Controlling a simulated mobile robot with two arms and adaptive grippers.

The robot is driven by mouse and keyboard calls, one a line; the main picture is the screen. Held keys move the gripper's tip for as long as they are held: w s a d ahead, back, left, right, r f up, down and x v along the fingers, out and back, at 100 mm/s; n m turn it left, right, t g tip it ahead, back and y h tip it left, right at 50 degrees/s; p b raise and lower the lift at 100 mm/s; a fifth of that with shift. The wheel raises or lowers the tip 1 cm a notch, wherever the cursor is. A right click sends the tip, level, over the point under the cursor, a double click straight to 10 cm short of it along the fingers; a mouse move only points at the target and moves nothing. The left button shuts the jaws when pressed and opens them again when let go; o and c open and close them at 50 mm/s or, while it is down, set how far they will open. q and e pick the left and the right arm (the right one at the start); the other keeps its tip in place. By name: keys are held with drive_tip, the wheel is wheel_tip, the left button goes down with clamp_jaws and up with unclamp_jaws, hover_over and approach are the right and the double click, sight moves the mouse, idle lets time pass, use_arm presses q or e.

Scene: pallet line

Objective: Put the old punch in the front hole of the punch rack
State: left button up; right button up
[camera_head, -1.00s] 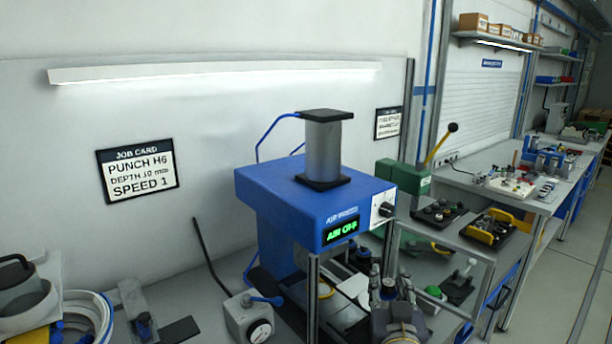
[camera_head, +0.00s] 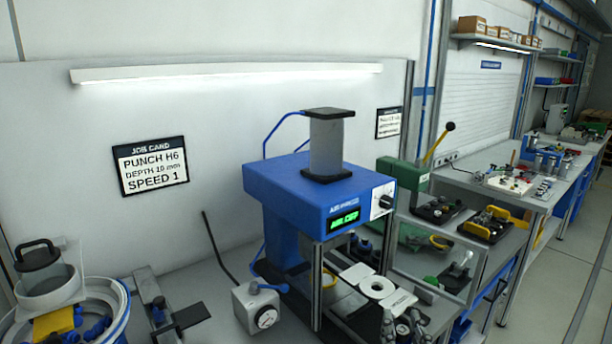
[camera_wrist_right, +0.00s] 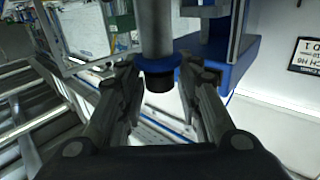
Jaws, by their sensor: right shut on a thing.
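My right gripper (camera_head: 404,325) is at the bottom of the head view, in front of the blue press and partly cut off by the frame edge. In the right wrist view my right gripper (camera_wrist_right: 160,76) has its fingers on both sides of a grey cylinder with a blue collar and a dark end, which I take for the old punch (camera_wrist_right: 157,32). Its far end runs out of the frame. Dark pieces with blue parts (camera_head: 364,247) stand behind the press post; they may be the punch rack, but its holes cannot be made out. My left gripper is out of view.
The blue press (camera_head: 320,195) stands close to my right gripper. White plates, one with a round opening (camera_head: 376,287), lie beside it. A gauge box (camera_head: 257,307) stands at its left. A green lever press (camera_head: 405,172) is behind at the right.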

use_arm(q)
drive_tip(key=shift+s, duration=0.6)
use_arm(e)
drive_tip(key=s+f, duration=0.2)
drive_tip(key=s, duration=0.6)
drive_tip(key=s+d+f+y, duration=0.1)
drive_tip(key=s+f, duration=0.2)
drive_tip(key=s, duration=0.4)
drive_tip(key=shift+s+d+n, duration=0.2)
drive_tip(key=shift+s+n, duration=0.2)
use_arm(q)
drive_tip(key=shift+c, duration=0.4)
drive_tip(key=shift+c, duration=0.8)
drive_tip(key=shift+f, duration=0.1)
use_arm(e)
drive_tip(key=shift+d+r, duration=0.1)
drive_tip(key=shift+r, duration=0.05)
